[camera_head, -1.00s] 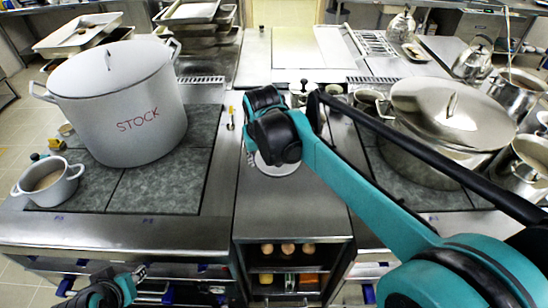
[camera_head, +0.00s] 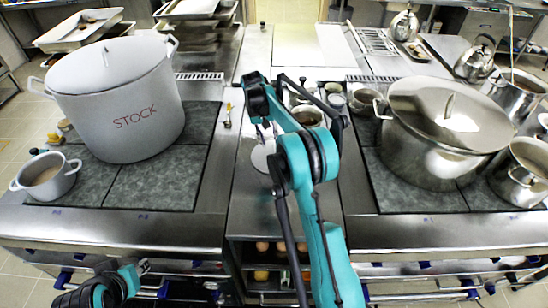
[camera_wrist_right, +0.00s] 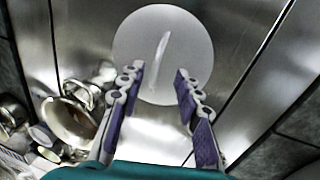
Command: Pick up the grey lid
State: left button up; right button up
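The grey lid (camera_head: 259,158) lies flat on the steel counter strip between the two hobs, partly hidden by my right arm. In the right wrist view the lid (camera_wrist_right: 190,40) is a pale grey disc with a raised bar handle (camera_wrist_right: 160,54). My right gripper (camera_head: 266,130) points down above the lid. In the right wrist view its purple-padded fingers (camera_wrist_right: 159,74) are apart, with the lid's near edge showing between their tips and nothing held. My left gripper (camera_head: 141,268) is low at the left, in front of the counter; its finger gap is unclear.
A large white STOCK pot (camera_head: 120,100) stands on the left hob with a small white pot (camera_head: 47,178) beside it. A big steel pot (camera_head: 430,160) with a shiny lid (camera_head: 425,97) stands on the right hob. Small pans and cups (camera_head: 308,114) crowd right of my gripper.

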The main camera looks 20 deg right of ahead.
jog(key=f+b, duration=0.1)
jog(key=f, duration=0.1)
jog(key=d+f, duration=0.1)
jog(key=f, duration=0.1)
jog(key=shift+d+f+b, duration=0.2)
jog(key=shift+f+b, duration=0.05)
jog(key=shift+b, duration=0.1)
jog(key=shift+d+f, duration=0.1)
jog(key=shift+f, duration=0.3)
jog(key=shift+s+r, duration=0.1)
jog(key=shift+c, duration=0.9)
grip_shut()
